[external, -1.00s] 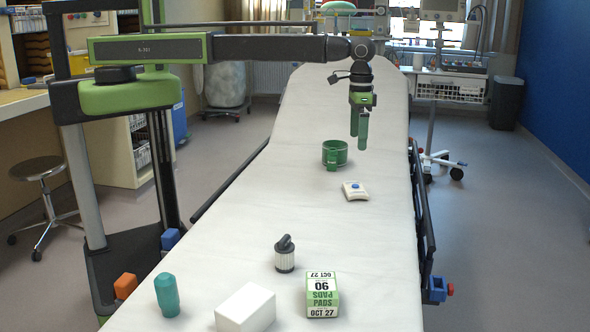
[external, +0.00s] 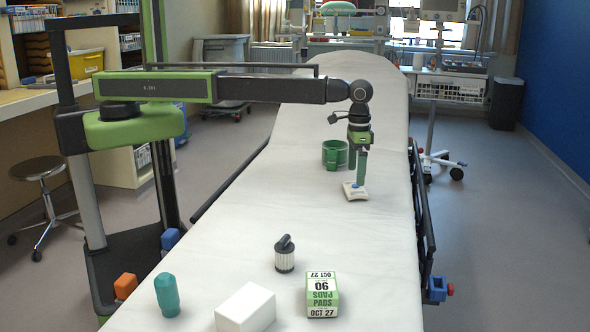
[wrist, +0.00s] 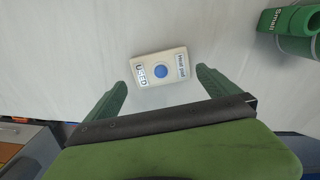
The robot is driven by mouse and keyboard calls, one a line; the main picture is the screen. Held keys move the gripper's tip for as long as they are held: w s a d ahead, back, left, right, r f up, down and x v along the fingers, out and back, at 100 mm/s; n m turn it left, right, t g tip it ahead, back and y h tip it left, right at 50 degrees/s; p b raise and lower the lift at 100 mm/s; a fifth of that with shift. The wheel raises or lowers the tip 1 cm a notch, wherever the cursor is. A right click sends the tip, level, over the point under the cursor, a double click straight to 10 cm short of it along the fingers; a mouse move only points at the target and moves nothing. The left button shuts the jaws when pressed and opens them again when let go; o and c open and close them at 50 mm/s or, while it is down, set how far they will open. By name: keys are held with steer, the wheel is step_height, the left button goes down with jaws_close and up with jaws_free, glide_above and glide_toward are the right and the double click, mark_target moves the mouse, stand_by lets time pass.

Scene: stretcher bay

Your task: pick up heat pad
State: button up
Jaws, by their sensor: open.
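The heat pad (external: 349,196) is a small cream-white block with a round blue button, lying flat on the white stretcher sheet. In the wrist view the heat pad (wrist: 147,62) shows a label reading "Heat pad" at one end and "USED" at the other. My gripper (external: 357,177) points down over the pad, with its green fingers open. In the wrist view my gripper (wrist: 162,77) has one finger on each side of the pad's near part, with nothing between them visibly clamped. The fingers partly hide the pad in the external view; contact cannot be told.
A green cup (external: 331,156) stands just behind the pad; its lettered part (wrist: 288,20) shows at the wrist view's top right. The sheet between is clear.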

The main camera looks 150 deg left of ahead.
step_height(320, 180, down, 6)
steer(key=b, duration=0.5)
steer(key=shift+a+r, duration=0.1)
steer(key=shift+r, duration=0.35)
steer(key=c, duration=1.1)
steer(key=shift+r, duration=0.1)
step_height(320, 180, up, 4)
steer(key=p, duration=0.5)
steer(key=shift+r, duration=0.25)
steer(key=shift+w+d+r+p, duration=0.4)
steer(key=shift+d+r+p, duration=0.65)
steer(key=shift+d, duration=0.85)
steer(key=shift+w+d+r+p, duration=0.45)
steer(key=shift+d+r+p, duration=0.55)
steer(key=shift+d, duration=0.95)
steer(key=shift+w+d+r+p, duration=0.4)
steer(key=shift+d+r+p, duration=0.65)
steer(key=shift+d, duration=0.85)
